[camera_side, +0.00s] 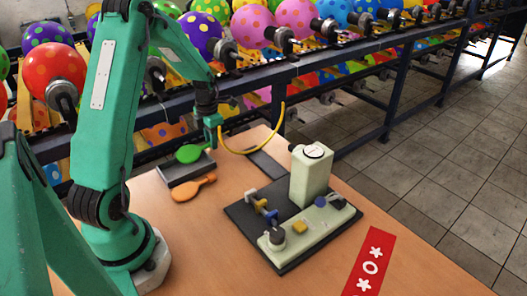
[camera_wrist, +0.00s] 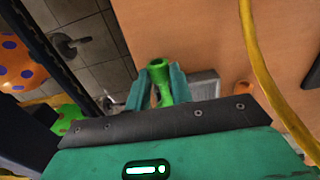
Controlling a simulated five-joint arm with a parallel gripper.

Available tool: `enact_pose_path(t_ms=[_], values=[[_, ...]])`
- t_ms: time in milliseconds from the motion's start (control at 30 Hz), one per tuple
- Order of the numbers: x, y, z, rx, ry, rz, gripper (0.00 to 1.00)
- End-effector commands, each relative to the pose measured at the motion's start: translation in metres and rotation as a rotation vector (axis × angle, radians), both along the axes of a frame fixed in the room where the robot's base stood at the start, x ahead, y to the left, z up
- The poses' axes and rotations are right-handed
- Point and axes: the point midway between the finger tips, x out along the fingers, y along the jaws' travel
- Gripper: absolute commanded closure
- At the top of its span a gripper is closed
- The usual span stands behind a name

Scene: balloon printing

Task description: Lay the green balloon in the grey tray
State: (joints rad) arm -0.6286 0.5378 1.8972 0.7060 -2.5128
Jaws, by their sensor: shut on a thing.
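My gripper (camera_side: 212,138) is shut on the neck of the green balloon (camera_wrist: 161,82). In the wrist view its teal fingers (camera_wrist: 158,88) stand on both sides of the neck. In the side view the flat round body of the green balloon (camera_side: 188,153) shows to the left of my gripper, over the far part of the grey tray (camera_side: 187,174). I cannot tell whether it touches the tray. In the wrist view part of the grey tray (camera_wrist: 207,84) shows to the right of the fingers, and the balloon's body is hidden.
An orange balloon (camera_side: 193,188) lies on the wooden table (camera_side: 215,245) in front of the tray. A pale green machine with a gauge (camera_side: 311,177) stands on a dark mat to the right. A red strip (camera_side: 370,265) lies near the front edge. A rack of dotted balloons runs behind.

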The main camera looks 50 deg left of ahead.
Motion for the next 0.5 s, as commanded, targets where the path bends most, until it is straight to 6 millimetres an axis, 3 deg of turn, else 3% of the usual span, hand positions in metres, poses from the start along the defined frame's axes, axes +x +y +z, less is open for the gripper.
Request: enact_pose_path(t_ms=[33,100,500], values=[[-0.0005,-0.0002,-0.0009,-0.001,0.001,0.0,0.72],[-0.0005,-0.0002,-0.0008,-0.001,0.001,0.0,0.58],[0.0,0.0002,0.0021,0.0,0.0,0.0,0.58]])
